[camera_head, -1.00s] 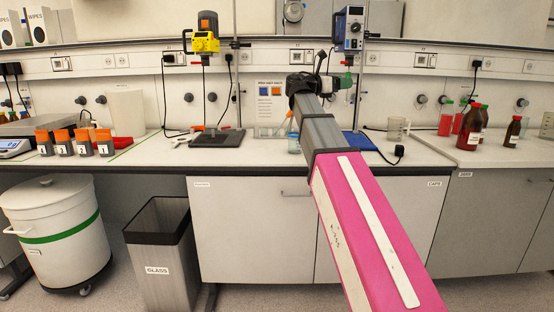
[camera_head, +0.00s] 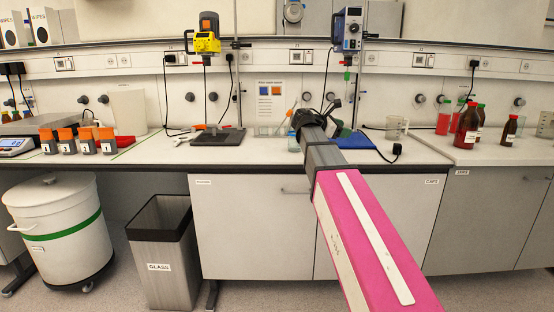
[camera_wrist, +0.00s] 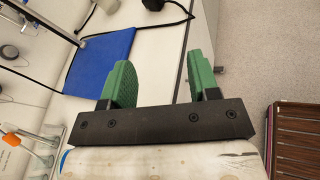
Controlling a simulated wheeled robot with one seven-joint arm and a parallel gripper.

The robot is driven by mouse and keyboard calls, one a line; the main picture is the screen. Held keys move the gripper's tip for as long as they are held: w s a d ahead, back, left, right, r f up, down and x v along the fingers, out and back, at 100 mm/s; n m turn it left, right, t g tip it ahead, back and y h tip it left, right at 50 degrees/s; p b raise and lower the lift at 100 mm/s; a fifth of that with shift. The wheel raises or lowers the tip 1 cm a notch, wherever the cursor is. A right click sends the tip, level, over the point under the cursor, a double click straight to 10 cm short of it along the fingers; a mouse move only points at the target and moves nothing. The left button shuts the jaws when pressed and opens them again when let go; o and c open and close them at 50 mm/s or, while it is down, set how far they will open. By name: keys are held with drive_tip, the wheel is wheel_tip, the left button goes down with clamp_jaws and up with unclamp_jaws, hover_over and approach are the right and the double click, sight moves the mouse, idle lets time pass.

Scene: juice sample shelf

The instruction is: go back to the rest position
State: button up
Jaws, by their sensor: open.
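My gripper shows in the wrist view (camera_wrist: 160,83) with its two green fingers apart and nothing between them. It is above the front part of the bench, and the bench edge and floor show beyond the right finger. In the head view my arm reaches forward over the right cabinet front to the bench. The fingers are largely hidden there behind my wrist.
Several orange-capped sample jars (camera_head: 67,141) stand at the left of the bench. Red and brown bottles (camera_head: 467,127) stand at the right. Two stirrer units, one yellow (camera_head: 206,42) and one blue (camera_head: 350,28), hang on stands behind. A glass bin (camera_head: 163,252) stands on the floor.

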drive_tip(key=s+f+m+g+y, duration=0.1)
drive_tip(key=s+f+m+y, duration=0.3)
drive_tip(key=f, duration=1.1)
drive_tip(key=s+f+m+g+y, duration=0.1)
drive_tip(key=s+f+m+y, duration=0.25)
drive_tip(key=f, duration=1.15)
drive_tip(key=s+a+f+m+g+y, duration=0.1)
drive_tip(key=s+a+f+m+y, duration=0.1)
drive_tip(key=s+f+m, duration=0.3)
drive_tip(key=s+a+f+m+g+y, duration=0.2)
drive_tip(key=s+f+m, duration=0.4)
drive_tip(key=s+f, duration=0.4)
wheel_tip(320, 180, down, 4)
drive_tip(key=a+y, duration=0.1)
drive_tip(key=y, duration=0.1)
drive_tip(key=shift+a+y, duration=0.35)
